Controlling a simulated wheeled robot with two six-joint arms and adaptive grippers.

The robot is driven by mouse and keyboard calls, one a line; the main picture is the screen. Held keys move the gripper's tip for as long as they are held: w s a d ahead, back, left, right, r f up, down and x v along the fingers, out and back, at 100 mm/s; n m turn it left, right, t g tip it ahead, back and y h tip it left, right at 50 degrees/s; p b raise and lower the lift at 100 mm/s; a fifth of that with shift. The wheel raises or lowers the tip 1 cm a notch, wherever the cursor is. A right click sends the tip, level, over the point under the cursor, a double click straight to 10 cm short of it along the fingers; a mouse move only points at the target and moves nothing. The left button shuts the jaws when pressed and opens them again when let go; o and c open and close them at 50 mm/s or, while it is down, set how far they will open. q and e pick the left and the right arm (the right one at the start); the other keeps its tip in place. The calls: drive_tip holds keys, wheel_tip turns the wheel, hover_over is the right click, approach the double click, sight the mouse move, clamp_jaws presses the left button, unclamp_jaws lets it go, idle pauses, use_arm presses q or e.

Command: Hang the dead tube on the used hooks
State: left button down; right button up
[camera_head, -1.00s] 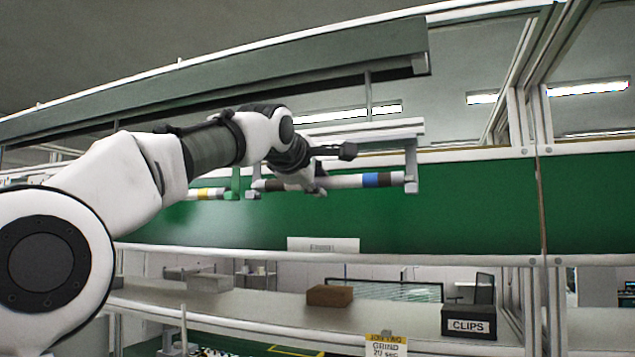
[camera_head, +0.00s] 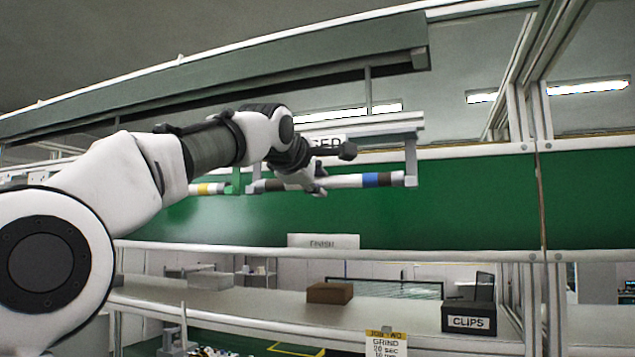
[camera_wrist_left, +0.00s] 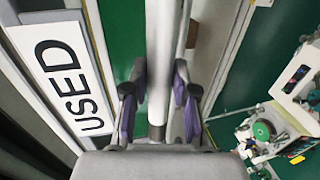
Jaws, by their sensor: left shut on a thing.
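My left gripper (camera_head: 331,170) is shut around the middle of a white tube with a blue band and dark bands (camera_head: 345,181). The tube is held nearly level; it also shows between the purple-padded fingers in the left wrist view (camera_wrist_left: 160,40). Its right end is at the lower end of the right grey used hook (camera_head: 411,165), and its left part is near the left grey hook (camera_head: 253,179). I cannot tell whether it rests in them. The USED sign (camera_wrist_left: 63,75) is beside the gripper in the left wrist view. My right gripper is not in view.
Another tube with a yellow band (camera_head: 204,189) is by a green hook (camera_head: 236,181) on the left. The rail (camera_head: 385,127) runs above the hooks. Below are a FINISH label (camera_head: 323,241), a brown block (camera_head: 330,293) and a CLIPS box (camera_head: 468,317).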

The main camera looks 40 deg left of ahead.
use_arm(q)
drive_tip(key=c, duration=0.8)
unclamp_jaws()
drive_tip(key=shift+c, duration=0.2)
drive_tip(key=shift+f, duration=0.1)
